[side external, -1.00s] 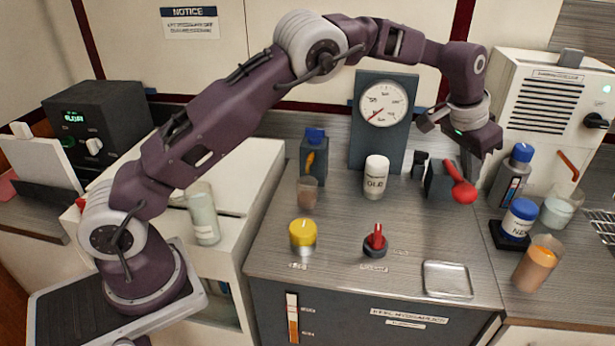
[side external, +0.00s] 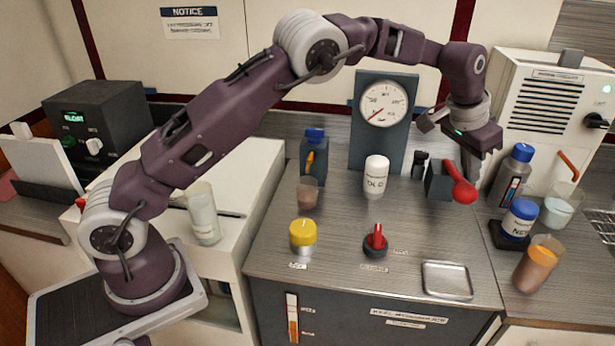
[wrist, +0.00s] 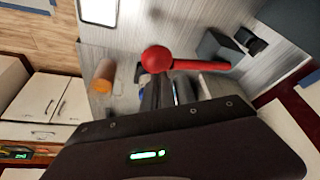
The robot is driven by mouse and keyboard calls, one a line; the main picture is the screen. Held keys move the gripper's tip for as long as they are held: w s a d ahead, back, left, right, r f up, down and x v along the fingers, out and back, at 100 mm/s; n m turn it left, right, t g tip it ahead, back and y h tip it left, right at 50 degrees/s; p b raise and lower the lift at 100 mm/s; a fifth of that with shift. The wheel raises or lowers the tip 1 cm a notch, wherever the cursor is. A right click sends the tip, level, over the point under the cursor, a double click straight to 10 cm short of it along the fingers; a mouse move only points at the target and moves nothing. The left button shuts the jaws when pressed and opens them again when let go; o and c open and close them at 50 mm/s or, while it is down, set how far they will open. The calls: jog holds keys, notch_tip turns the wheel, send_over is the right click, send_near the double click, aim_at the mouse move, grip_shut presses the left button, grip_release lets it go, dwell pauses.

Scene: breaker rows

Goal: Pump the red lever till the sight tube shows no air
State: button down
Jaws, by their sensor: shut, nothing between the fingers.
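The red lever (side external: 463,190) has a round ball end and comes off a dark block (side external: 437,181) at the back right of the bench. Its ball points toward the front and down. The lever also shows in the wrist view (wrist: 158,59), just beyond my fingertips. My gripper (side external: 473,172) is shut and empty, close beside the lever at its right; I cannot tell whether it touches. The fingers show in the wrist view (wrist: 157,92). The sight tube (side external: 292,318) on the cabinet front is pale in its upper part and orange below.
A dial gauge (side external: 384,103) stands at the back. A white jar (side external: 376,177), a yellow-capped jar (side external: 302,237) and a small red-handled knob (side external: 375,241) stand left of the lever. A metal tray (side external: 447,280) lies in front; blue-capped bottles and an orange cup (side external: 537,264) stand right.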

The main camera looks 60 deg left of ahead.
jog(key=shift+r, duration=0.1)
notch_tip(320, 180, up, 5)
jog(key=shift+f, duration=0.1)
dwell(0.4)
jog(key=s+a+r+n, duration=0.1)
jog(key=s+a+r, duration=0.3)
jog(key=s+r, duration=0.45)
jog(key=s+a+r+n, duration=0.1)
jog(key=s+a+r, duration=0.35)
jog(key=s, duration=0.65)
jog(key=s+a+f, duration=0.1)
jog(key=s+f, duration=0.3)
jog(key=s, duration=0.8)
jog(key=s+a+f+n+t+y, duration=0.1)
jog(key=s+f, duration=0.3)
jog(key=s, duration=0.9)
jog(key=shift+s+a, duration=0.3)
jog(key=shift+a, duration=0.05)
